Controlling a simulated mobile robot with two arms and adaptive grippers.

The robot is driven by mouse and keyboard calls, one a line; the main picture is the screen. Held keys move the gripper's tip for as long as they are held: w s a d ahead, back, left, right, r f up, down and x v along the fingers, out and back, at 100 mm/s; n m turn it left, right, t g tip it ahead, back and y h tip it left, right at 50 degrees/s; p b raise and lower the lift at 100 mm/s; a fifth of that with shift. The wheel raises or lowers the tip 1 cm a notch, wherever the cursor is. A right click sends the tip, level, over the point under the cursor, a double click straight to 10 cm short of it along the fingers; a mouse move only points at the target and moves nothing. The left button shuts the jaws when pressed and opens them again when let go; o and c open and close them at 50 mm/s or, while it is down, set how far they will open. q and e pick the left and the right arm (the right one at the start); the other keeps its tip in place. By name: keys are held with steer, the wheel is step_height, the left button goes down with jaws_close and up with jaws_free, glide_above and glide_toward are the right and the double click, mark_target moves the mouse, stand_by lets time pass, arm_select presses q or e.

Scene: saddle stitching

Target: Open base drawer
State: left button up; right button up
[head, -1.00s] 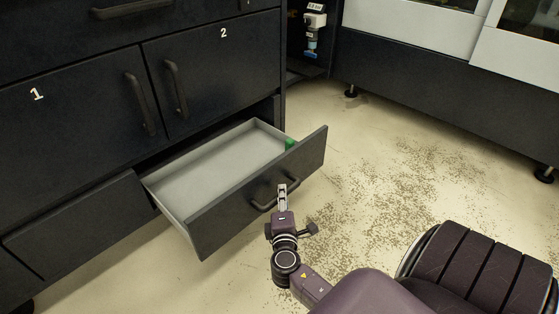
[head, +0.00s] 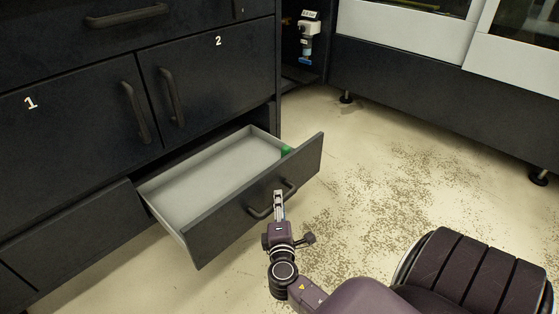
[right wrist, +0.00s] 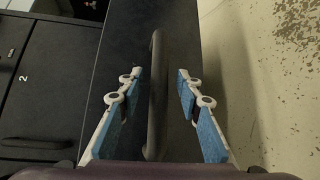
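The base drawer is pulled out of the bottom of the black cabinet. Its pale grey inside (head: 215,178) and black front (head: 222,228) both show. A dark bar handle (head: 290,188) is on the front. My right gripper (head: 279,195) is at this handle. In the right wrist view the handle (right wrist: 156,90) runs between the two fingers of the right gripper (right wrist: 158,85). The fingers are open, with a visible gap on each side of the handle. My left gripper is not in view.
A small green thing (head: 287,150) is at the drawer's far right corner. Doors marked 1 (head: 75,130) and 2 (head: 215,75) are shut above it. The speckled floor (head: 400,190) to the right is clear up to a white and black machine (head: 430,85).

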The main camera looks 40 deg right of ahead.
steer(key=v, duration=1.1)
